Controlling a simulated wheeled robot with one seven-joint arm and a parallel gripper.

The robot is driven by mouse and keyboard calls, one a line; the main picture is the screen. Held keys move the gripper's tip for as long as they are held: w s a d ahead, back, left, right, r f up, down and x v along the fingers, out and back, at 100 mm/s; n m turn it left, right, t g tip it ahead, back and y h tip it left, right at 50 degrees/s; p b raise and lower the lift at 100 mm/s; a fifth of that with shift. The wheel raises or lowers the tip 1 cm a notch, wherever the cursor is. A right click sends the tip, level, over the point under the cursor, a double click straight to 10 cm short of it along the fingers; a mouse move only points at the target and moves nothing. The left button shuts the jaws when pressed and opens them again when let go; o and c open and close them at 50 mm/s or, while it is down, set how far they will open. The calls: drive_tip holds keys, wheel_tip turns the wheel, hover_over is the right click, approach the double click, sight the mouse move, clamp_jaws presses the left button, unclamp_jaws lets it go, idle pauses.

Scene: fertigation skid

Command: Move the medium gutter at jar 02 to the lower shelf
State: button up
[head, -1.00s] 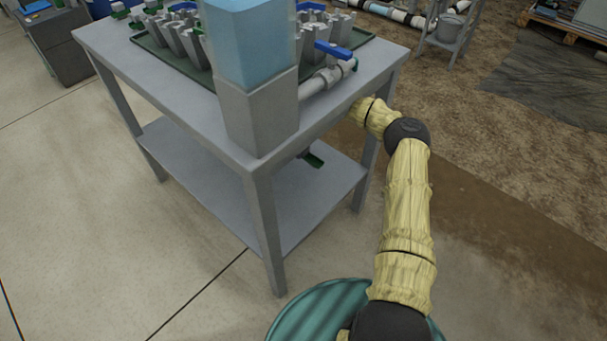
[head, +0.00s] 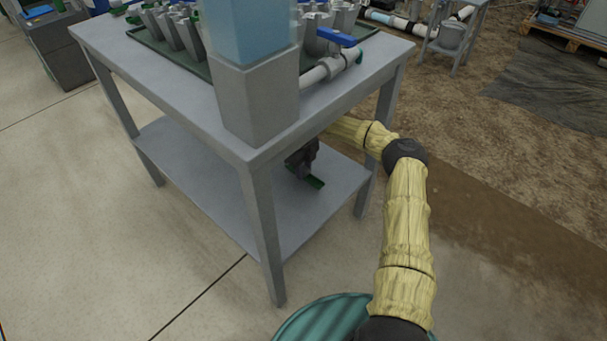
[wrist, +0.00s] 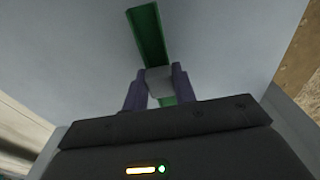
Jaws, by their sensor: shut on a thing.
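The green gutter (head: 314,181) is a short channel held under the table top, over the lower shelf (head: 210,170). In the wrist view the gutter (wrist: 148,35) stretches away from between the fingers, with a pale block (wrist: 158,80) on it at the grip. My gripper (wrist: 158,85) is shut on this piece. Whether the gutter touches the shelf cannot be told.
The grey table (head: 180,80) carries a green tray with several grey fluted pots, a clear blue-filled column (head: 250,30) and a pipe with a blue-handled valve (head: 334,38). Its front leg (head: 263,235) stands near my arm. The visible lower shelf is otherwise bare.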

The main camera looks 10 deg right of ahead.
drive_tip(key=shift+f, duration=0.25)
drive_tip(key=shift+f, duration=0.1)
drive_tip(key=o, duration=1)
